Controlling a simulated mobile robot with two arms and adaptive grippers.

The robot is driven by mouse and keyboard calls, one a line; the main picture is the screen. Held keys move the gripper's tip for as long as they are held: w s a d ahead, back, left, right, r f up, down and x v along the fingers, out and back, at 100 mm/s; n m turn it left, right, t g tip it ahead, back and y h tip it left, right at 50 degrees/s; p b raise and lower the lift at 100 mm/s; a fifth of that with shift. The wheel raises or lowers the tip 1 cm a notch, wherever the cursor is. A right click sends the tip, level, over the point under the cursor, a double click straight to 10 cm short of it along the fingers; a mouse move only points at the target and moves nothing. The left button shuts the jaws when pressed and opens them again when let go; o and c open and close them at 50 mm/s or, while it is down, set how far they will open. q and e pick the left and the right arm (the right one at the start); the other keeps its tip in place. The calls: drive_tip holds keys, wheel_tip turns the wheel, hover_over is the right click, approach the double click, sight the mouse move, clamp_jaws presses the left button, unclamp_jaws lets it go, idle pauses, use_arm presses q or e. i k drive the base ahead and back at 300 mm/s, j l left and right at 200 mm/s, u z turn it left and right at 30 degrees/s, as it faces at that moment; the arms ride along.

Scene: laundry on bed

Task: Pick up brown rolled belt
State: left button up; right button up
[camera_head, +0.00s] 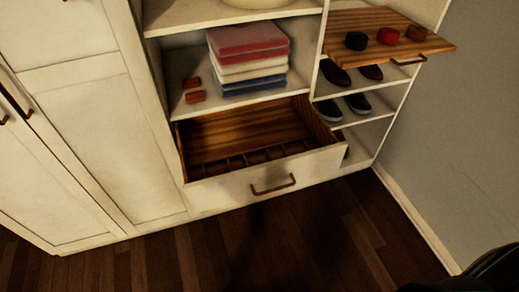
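The brown rolled belt (416,33) sits at the right end of a row on a wooden pull-out board (375,18), at the upper right. A red roll (388,36) is just left of it, and a black roll (356,41) is further left. Neither gripper's fingers show. A dark shape fills the lower right corner; I cannot tell which part it is.
An open wooden drawer (262,188) with small compartments sticks out below a shelf with folded clothes (248,58) and two small reddish-brown items (195,97). Shoes (358,103) stand on shelves under the board. A wall (472,130) is at right; the floor (300,240) in front is clear.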

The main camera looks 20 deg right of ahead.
sight(414, 31)
drive_tip(key=z, duration=1.55)
drive_tip(key=i+l, duration=0.25)
drive_tip(key=i, duration=0.05)
